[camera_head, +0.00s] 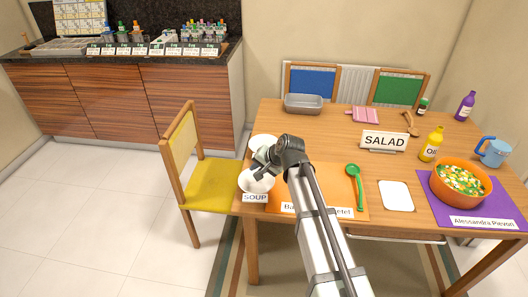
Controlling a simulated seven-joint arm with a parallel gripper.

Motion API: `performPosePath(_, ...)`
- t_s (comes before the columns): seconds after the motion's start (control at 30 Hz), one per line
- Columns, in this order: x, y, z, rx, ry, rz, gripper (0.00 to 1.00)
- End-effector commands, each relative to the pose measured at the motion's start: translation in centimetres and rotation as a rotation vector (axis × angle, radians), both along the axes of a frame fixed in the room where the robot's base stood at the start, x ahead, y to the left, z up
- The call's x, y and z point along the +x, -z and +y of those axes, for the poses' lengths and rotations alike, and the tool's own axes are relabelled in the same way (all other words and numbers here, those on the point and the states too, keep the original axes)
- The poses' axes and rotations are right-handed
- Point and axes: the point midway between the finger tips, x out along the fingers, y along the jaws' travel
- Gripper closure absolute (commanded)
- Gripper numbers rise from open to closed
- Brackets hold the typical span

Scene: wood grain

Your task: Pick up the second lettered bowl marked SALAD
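A white bowl (250,186) with a label reading SOUP stands at the left front of the wooden table. A second white bowl (262,142) stands behind it; no lettering on it can be read, and my arm's end partly covers it. A sign reading SALAD (384,141) stands toward the back of the table, apart from both bowls. My gripper (261,170) is over the SOUP bowl, in front of the second bowl. Its fingers are small and partly hidden, so I cannot tell whether they are open or touch a bowl.
An orange bowl of salad (460,192) sits on a purple mat (446,213) at right. A green spoon (355,181), white square (396,196), yellow bottle (431,146) and grey tray (304,104) are on the table. A yellow chair (209,185) stands at left.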

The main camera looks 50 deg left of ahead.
Motion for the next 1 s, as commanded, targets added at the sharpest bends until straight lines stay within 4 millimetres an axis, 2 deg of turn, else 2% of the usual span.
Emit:
performPosePath(0.03,3.1,-0.8,1.7,-0.025,0.038,-0.044,0.81)
performPosePath(0.1,6.3,-1.7,2.6,-0.059,0.090,-0.099,0.81)
performPosePath(0.2,9.8,-2.8,3.2,-0.095,0.151,-0.164,0.81)
performPosePath(0.3,11.9,-3.7,3.5,-0.116,0.191,-0.205,0.81)
performPosePath(0.43,13.1,-4.0,3.6,-0.127,0.213,-0.228,0.81)
performPosePath(0.57,13.3,-3.3,4.0,-0.129,0.215,-0.230,0.81)
performPosePath(1.0,14.5,2.3,7.2,-0.128,0.214,-0.228,0.81)
